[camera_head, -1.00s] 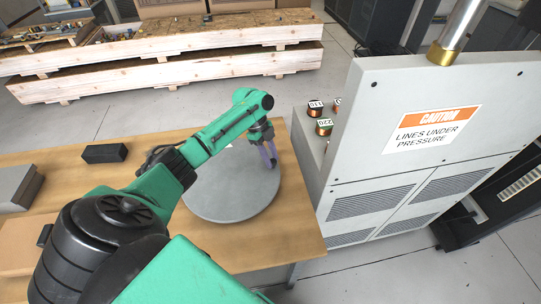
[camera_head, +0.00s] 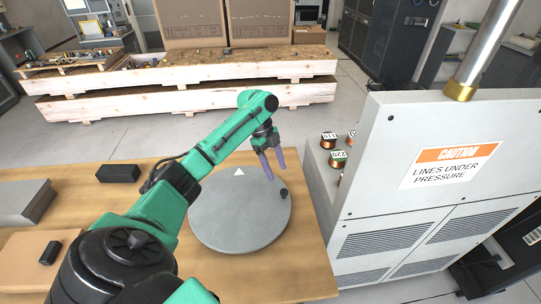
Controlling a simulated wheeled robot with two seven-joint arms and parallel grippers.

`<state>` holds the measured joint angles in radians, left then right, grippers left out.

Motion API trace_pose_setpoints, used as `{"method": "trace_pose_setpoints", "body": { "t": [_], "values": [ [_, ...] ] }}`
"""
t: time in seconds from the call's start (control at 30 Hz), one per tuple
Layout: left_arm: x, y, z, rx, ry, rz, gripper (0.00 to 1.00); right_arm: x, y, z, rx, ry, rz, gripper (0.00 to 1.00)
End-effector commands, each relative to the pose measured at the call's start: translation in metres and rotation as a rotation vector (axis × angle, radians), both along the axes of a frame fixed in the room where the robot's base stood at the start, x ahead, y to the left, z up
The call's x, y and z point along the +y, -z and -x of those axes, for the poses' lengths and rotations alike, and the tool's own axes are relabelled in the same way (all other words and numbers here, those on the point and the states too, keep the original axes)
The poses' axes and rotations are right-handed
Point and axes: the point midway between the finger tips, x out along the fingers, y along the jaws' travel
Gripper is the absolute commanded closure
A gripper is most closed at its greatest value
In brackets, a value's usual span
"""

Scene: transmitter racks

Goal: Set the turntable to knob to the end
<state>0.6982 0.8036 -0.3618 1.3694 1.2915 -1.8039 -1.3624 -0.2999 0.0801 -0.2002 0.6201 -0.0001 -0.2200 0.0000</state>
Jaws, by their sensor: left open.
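The turntable (camera_head: 225,225) is a round grey disc lying flat on the wooden table. A small white triangle (camera_head: 239,172) marks its far part. A small black knob (camera_head: 284,193) stands on the disc near its right edge. My left gripper (camera_head: 276,172) points down with its purple fingers apart and empty. In the picture it is just above and slightly left of the knob, with no visible contact. My right gripper is not in view.
A grey cabinet (camera_head: 430,190) with a caution sign stands close to the table's right side. Copper coils (camera_head: 338,159) sit on its ledge. A black block (camera_head: 118,173), a grey box (camera_head: 22,203) and a cardboard box (camera_head: 25,265) are on the left of the table.

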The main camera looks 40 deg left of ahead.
Motion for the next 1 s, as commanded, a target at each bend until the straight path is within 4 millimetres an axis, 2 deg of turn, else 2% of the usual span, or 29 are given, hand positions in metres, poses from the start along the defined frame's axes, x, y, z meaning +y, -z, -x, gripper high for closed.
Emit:
{"method": "trace_pose_setpoints", "body": {
  "t": [0.1, 0.3, 1.0],
  "values": [
    [0.012, -0.028, -0.001, -0.007, -0.002, 0.000, 0.37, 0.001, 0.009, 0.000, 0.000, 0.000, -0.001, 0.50],
    [0.023, -0.058, 0.000, -0.003, 0.000, 0.001, 0.37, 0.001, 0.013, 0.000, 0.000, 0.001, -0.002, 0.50],
    [0.025, -0.062, 0.000, 0.000, 0.001, 0.001, 0.37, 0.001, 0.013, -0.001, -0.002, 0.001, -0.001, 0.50]
  ]
}}
